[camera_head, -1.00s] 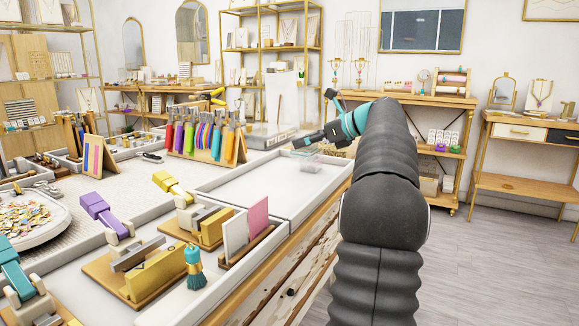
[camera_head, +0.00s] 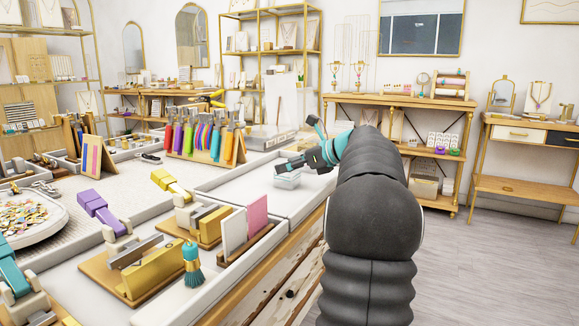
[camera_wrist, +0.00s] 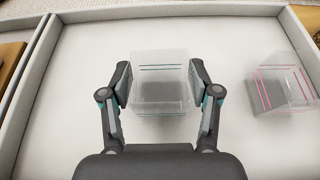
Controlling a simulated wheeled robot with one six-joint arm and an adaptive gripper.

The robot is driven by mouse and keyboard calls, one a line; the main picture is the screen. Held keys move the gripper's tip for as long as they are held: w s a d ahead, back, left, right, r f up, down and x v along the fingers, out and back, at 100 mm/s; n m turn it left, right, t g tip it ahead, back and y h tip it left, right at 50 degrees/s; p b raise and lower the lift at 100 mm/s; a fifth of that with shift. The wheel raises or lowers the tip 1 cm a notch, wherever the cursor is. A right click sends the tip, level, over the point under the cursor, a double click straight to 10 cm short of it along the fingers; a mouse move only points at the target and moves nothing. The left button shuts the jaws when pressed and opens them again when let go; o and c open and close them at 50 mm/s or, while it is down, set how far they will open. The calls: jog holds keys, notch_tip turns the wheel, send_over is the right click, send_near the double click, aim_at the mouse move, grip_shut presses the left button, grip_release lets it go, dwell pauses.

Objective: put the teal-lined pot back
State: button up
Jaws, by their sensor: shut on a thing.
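The teal-lined pot (camera_wrist: 160,92) is a clear square pot with teal lines near its far rim. In the wrist view it sits between the fingers of my gripper (camera_wrist: 160,85), which is shut on its two sides. In the head view my gripper (camera_head: 285,165) is over the white tray (camera_head: 252,189) on the counter, with the pot (camera_head: 287,180) below the fingertips. I cannot tell whether the pot touches the tray floor.
A clear pot with pink lines (camera_wrist: 281,82) stands to the right in the same tray, apart from the held pot. The tray's raised rim (camera_wrist: 190,14) runs along the far side. A pink card (camera_head: 258,217) stands near the tray. Tray floor around the held pot is bare.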

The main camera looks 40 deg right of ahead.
jog(key=shift+f, duration=0.1)
jog(key=o, duration=1.2)
jog(key=shift+s+d+r, duration=0.1)
jog(key=shift+r, duration=0.1)
jog(key=v, duration=1.1)
jog(key=shift+s+d+r+p, duration=0.1)
jog(key=shift+s+r+p, duration=0.05)
jog(key=shift+s+p, duration=0.2)
